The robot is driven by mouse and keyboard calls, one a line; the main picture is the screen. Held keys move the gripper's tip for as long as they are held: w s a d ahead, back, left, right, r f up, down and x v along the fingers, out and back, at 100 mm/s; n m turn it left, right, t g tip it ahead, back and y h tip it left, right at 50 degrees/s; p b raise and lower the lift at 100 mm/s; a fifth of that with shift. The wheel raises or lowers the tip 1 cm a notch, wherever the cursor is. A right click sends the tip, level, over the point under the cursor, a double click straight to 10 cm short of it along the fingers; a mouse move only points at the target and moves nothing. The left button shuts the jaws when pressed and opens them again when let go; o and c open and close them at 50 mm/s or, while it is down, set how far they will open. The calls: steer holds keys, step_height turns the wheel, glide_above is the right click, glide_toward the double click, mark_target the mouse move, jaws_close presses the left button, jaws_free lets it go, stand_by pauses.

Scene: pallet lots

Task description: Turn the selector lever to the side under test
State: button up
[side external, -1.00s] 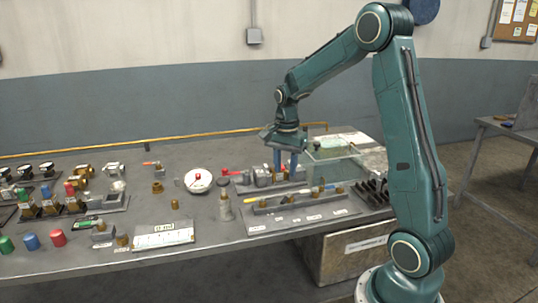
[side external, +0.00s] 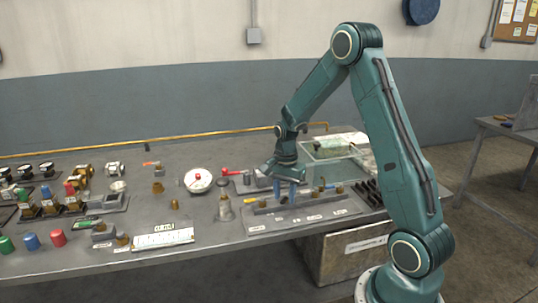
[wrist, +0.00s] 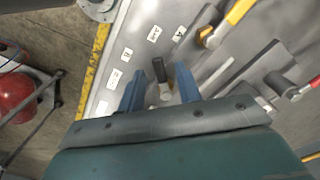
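The labelled plate (side external: 340,212) lies near the bench's front right, with several small white tags along its front strip. In the wrist view, a short black-handled lever (wrist: 158,70) stands on this plate (wrist: 140,22), and a yellow-handled lever (wrist: 237,14) is farther along it. The yellow handle also shows in the side view (side external: 250,201). My gripper (wrist: 158,80) is open, its two blue fingers on either side of the black lever with visible gaps. In the side view my gripper (side external: 287,197) is low over the plate and hides part of it. I cannot tell which lever is the selector.
A red-handled lever (side external: 232,172) on a block stands behind the plate. A glass tank (side external: 325,150) is at the back right. A white round dish (side external: 198,181) and a small bottle-like fitting (side external: 224,207) stand left of the plate. A flat white panel (side external: 165,240) lies farther left.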

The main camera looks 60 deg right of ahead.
jaws_close()
steer(key=shift+s+n, duration=0.15)
steer(key=shift+n, duration=0.25)
steer(key=n, duration=0.2)
steer(key=s+n, duration=0.1)
steer(key=n, duration=0.1)
steer(key=shift+s+d, duration=0.2)
steer(key=shift+s+d+n, duration=0.25)
steer(key=shift+s+n, duration=0.05)
steer(key=shift+n, duration=0.75)
steer(key=shift+s+d+n, duration=0.2)
steer(key=shift+s+n, duration=0.1)
steer(key=shift+n, duration=0.75)
jaws_free()
